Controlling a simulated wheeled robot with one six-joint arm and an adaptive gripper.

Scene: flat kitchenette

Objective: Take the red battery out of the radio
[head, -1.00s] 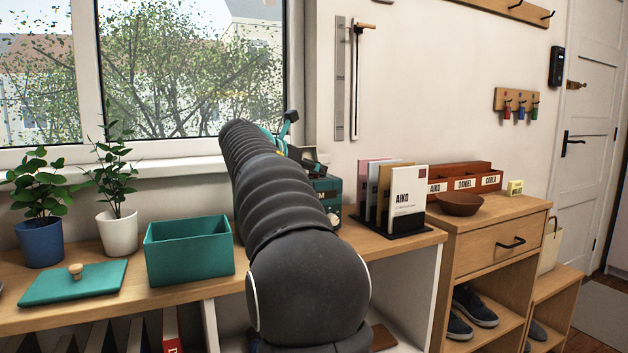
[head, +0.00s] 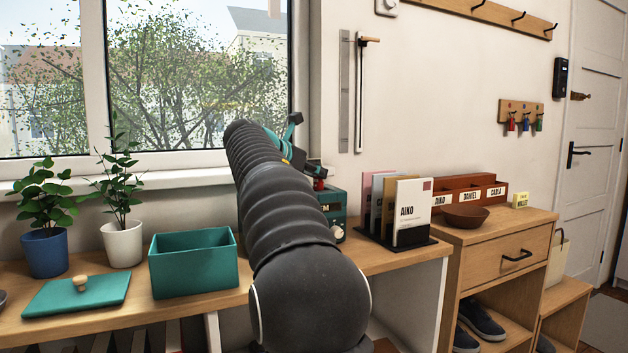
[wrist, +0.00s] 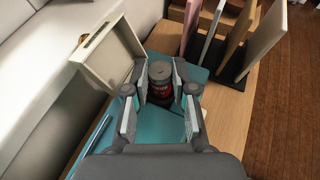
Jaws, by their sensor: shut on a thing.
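The teal radio (head: 335,203) stands on the wooden bench top, mostly hidden behind my arm in the head view. Its teal body (wrist: 150,128) lies under my gripper in the wrist view, with a cream-lined flap (wrist: 104,58) standing open at the upper left. My gripper (wrist: 159,90) is shut on the red battery (wrist: 160,89), which has a grey top and is upright between the fingers. A bit of the red battery (head: 319,185) shows below my gripper (head: 318,172) in the head view, at the radio's top. I cannot tell whether its lower end is clear of the radio.
A letter rack (head: 424,241) with several cards stands close to the radio's right. A teal open box (head: 194,268), a teal lid (head: 76,293) and two potted plants are to the left. The window is behind. A brown bowl (head: 466,217) sits farther right.

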